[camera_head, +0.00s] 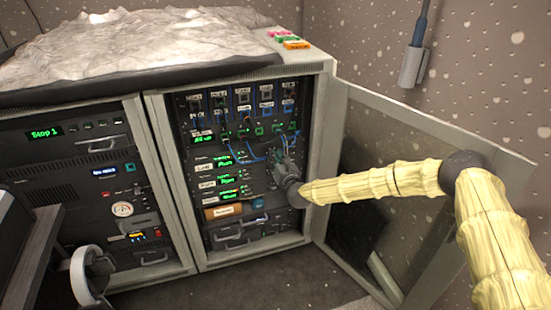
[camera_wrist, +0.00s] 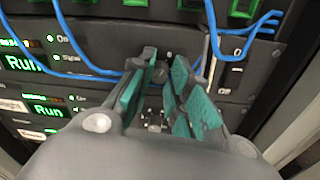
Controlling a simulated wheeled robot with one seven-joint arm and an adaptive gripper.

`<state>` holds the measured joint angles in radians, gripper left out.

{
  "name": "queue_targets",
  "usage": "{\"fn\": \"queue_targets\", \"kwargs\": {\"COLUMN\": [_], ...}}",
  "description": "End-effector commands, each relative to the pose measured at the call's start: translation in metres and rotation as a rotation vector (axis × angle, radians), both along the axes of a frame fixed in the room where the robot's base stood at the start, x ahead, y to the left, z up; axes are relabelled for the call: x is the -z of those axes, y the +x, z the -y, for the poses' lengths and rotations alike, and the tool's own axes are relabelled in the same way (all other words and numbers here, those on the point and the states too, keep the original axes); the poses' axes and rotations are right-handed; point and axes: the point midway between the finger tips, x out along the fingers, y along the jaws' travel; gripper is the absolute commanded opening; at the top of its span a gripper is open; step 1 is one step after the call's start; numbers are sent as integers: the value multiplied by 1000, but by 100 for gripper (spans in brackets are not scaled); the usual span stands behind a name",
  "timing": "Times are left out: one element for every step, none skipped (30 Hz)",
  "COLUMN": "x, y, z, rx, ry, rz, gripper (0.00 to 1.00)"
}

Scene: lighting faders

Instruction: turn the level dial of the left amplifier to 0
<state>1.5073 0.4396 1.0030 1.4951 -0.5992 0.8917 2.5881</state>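A dark dial (camera_wrist: 160,72) shows between my fingertips in the wrist view, on a black rack panel. Its marks and setting cannot be read, and the fingers partly hide it. My gripper (camera_wrist: 163,85) has teal pads on both sides of this dial; whether they touch it I cannot tell. In the head view my gripper (camera_head: 286,172) is at the right side of the open rack, in front of the stacked units. Green displays reading "Run" (camera_head: 228,181) sit to its left on those units. I cannot tell which unit is the left amplifier.
Blue cables (camera_wrist: 90,68) loop across the panel close to my fingers. A second rack (camera_head: 70,170) is at left. A grey rocky model (camera_head: 140,40) lies on top.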

Motion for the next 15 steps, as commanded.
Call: {"fn": "queue_targets", "kwargs": {"x": [0,0,0,0,0,0,-1,-1,-1,-1,-1,-1,-1,-1,-1], "y": [0,0,0,0,0,0,0,0,0,0,0,0,0,0,1], "z": [0,0,0,0,0,0,0,0,0,0,0,0,0,0,0], "rx": [0,0,0,0,0,0,0,0,0,0,0,0,0,0,0], "ry": [0,0,0,0,0,0,0,0,0,-1,-2,-3,-6,-10,-18], "rz": [0,0,0,0,0,1,1,1,1,1,2,2,3,5,8], "gripper": [3,0,0,0,0,0,0,0,0,0,0,0,0,0,0]}}
